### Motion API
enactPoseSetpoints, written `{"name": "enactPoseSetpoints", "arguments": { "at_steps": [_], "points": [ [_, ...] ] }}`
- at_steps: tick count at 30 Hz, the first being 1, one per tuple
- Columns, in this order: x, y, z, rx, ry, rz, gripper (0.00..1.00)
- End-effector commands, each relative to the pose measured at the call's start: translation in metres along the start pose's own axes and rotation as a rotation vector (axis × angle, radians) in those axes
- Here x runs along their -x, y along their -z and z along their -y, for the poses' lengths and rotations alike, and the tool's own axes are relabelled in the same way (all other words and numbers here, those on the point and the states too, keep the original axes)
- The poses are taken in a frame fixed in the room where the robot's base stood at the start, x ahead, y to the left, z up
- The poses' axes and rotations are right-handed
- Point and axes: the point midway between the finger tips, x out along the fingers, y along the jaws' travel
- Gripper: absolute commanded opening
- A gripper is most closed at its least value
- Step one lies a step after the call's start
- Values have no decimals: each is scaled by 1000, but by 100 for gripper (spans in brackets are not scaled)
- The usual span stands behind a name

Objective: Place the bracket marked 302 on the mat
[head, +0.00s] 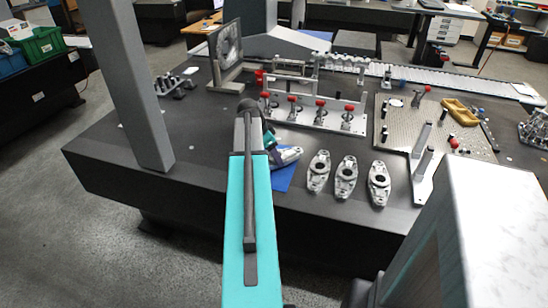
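Three grey metal brackets lie in a row near the table's front edge: a left one (318,171), a middle one (346,177) and a right one (379,184). Each has a dark round hole or spot. No number can be read on any of them, so I cannot tell which is 302. A blue mat (284,181) lies left of the brackets, partly hidden by my arm. My gripper (288,157) is over the mat's back part, left of the left bracket. It is small and partly covered by my arm, so its opening and any held thing cannot be made out.
A fixture with red knobs (318,113) stands behind the brackets. A perforated plate (400,128) with small parts is at right, and a grey upright stand (424,165) is right of the brackets. A grey column (143,90) rises at left. Table left of my arm is mostly clear.

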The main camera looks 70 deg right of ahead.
Motion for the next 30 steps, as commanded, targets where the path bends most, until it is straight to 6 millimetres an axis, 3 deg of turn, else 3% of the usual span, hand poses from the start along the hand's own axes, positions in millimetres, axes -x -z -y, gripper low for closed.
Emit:
{"name": "enactPoseSetpoints", "arguments": {
  "at_steps": [18, 19, 22, 30],
  "points": [
    [-13, -5, 0, -1, 1, -1, 18],
    [-14, -5, 0, -1, 0, 0, 59],
    [-13, -5, 0, -1, 0, 0, 75],
    [-13, -5, 0, -1, 0, 0, 76]
  ]
}}
